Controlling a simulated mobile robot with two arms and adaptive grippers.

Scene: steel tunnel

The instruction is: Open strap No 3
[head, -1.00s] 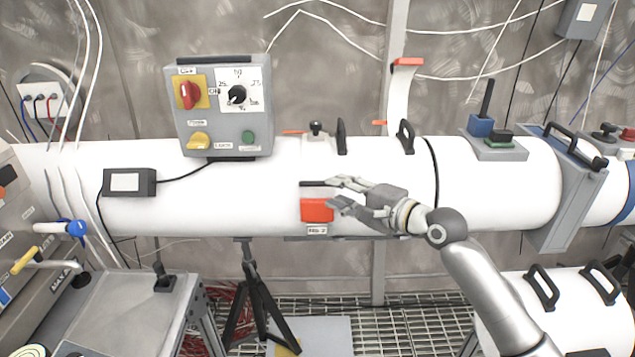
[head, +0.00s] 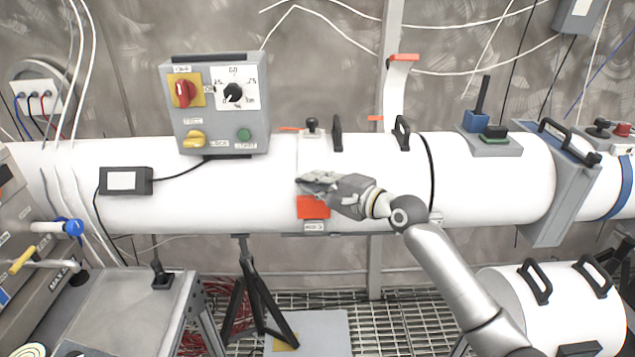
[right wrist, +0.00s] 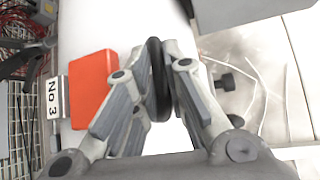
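Strap No 3 on the white pipe has a red block (head: 313,208) with a label plate (head: 314,226) below it. In the right wrist view the red block (right wrist: 92,88) is left of the fingers, and the plate (right wrist: 54,97) reads "No 3". A black handle (right wrist: 158,78) lies between the fingertips there. My right gripper (head: 312,184) is at the upper edge of the red block, with its fingers closed around the handle; it also shows in the right wrist view (right wrist: 160,60). The fingers hide the handle in the head view. My left gripper is not in view.
A grey control box (head: 217,105) sits on the pipe (head: 60,195) to the left. Another strap (head: 396,90) with a red end stands up behind the pipe. Black handles (head: 337,133) rise from the pipe top. A tripod (head: 250,295) stands below.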

